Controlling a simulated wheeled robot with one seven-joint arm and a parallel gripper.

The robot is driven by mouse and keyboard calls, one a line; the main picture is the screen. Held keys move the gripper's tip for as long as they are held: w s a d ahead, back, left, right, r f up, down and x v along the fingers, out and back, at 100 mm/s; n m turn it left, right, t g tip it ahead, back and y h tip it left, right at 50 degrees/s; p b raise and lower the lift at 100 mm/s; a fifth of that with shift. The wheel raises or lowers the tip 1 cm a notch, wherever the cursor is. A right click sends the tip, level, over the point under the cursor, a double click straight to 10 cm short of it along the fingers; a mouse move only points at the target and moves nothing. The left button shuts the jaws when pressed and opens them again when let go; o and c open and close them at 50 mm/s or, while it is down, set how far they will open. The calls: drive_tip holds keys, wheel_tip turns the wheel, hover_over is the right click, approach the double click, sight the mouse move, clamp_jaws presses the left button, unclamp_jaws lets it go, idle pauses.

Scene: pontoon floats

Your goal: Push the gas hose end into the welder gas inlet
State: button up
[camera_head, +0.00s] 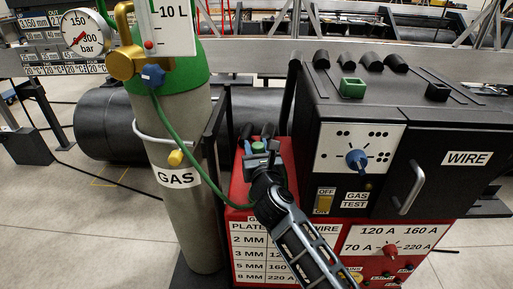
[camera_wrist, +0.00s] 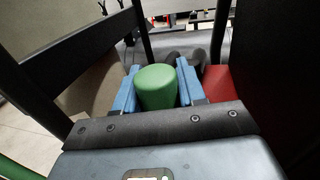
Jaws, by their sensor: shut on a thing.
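The green gas hose (camera_head: 186,146) runs from the blue outlet under the brass regulator, down past the grey cylinder, and curves to my gripper (camera_head: 266,147). My gripper is above the red front part of the welder (camera_head: 243,192), left of the black cabinet. In the wrist view, the green hose end (camera_wrist: 156,88) sits between the blue pads of my gripper (camera_wrist: 158,90), which is shut on it. The welder gas inlet cannot be made out in either view; the gripper and hose end may hide it.
The gas cylinder (camera_head: 188,215) with its regulator (camera_head: 124,53) stands close on the left. The black cabinet (camera_head: 340,110), with a knob and a handled WIRE door (camera_head: 462,158), stands close on the right. A dark upright frame (camera_head: 215,140) is between cylinder and welder. Floor is free at left.

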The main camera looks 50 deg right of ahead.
drive_tip(key=shift+r, duration=0.1)
drive_tip(key=shift+f+b, duration=2.35)
drive_tip(key=shift+f, duration=0.65)
drive_tip(key=shift+f+b, duration=1.15)
drive_tip(key=shift+f, duration=0.8)
drive_tip(key=o, duration=1.2)
drive_tip(key=shift+b+v, duration=0.3)
drive_tip(key=shift+v, duration=3.7)
